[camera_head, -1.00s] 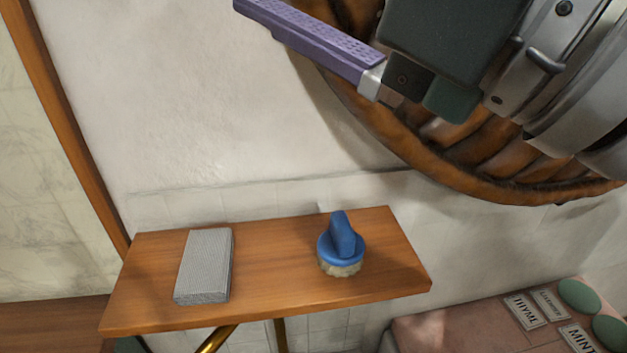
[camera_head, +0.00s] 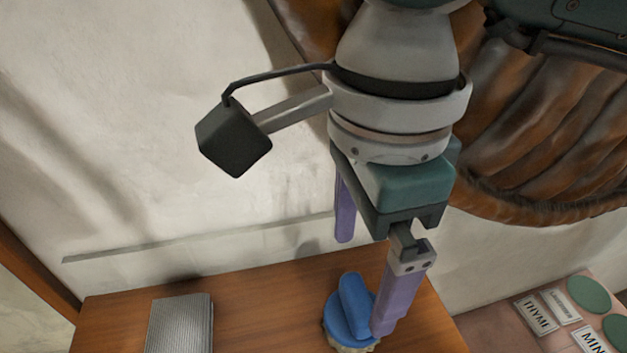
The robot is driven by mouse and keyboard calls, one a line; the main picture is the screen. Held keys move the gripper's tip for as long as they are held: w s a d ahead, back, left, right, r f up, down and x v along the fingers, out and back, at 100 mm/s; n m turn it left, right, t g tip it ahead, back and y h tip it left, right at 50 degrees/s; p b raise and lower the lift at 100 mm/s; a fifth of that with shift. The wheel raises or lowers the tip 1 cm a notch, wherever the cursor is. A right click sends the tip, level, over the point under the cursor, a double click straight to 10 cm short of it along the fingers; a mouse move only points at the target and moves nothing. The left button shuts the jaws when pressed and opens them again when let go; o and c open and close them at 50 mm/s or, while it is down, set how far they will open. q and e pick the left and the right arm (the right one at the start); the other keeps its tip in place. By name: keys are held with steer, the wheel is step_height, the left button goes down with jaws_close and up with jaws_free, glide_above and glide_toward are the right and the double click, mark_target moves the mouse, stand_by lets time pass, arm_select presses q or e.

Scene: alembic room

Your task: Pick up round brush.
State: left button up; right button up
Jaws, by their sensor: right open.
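The round brush (camera_head: 346,312) has a blue top with an upright blue grip and pale bristles below. It stands on the wooden table (camera_head: 255,300), right of centre. My right gripper (camera_head: 362,285) points down over the table, with its two purple fingers spread wide. One finger is behind and to the left of the brush. The other is in front, at the brush's right side, and covers part of its edge. Whether either finger touches the brush I cannot tell. My left gripper is out of view.
A grey ribbed block (camera_head: 180,324) lies on the table left of the brush. A pinkish surface (camera_head: 487,325) with labels such as THYME and green round lids (camera_head: 590,294) is at the lower right. A white wall and a large brown wicker-like round thing (camera_head: 545,150) stand behind.

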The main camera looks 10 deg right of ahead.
mark_target(359, 294)
steer(key=shift+s+f, duration=0.15)
steer(key=shift+f, duration=0.7)
step_height(359, 294, down, 5)
steer(key=shift+d+f+p, duration=0.1)
steer(key=shift+d+p, duration=0.05)
steer(key=shift+p, duration=0.65)
steer(key=shift+w, duration=0.2)
steer(key=shift+c, duration=0.4)
steer(key=c, duration=1.2)
steer(key=shift+c, duration=0.2)
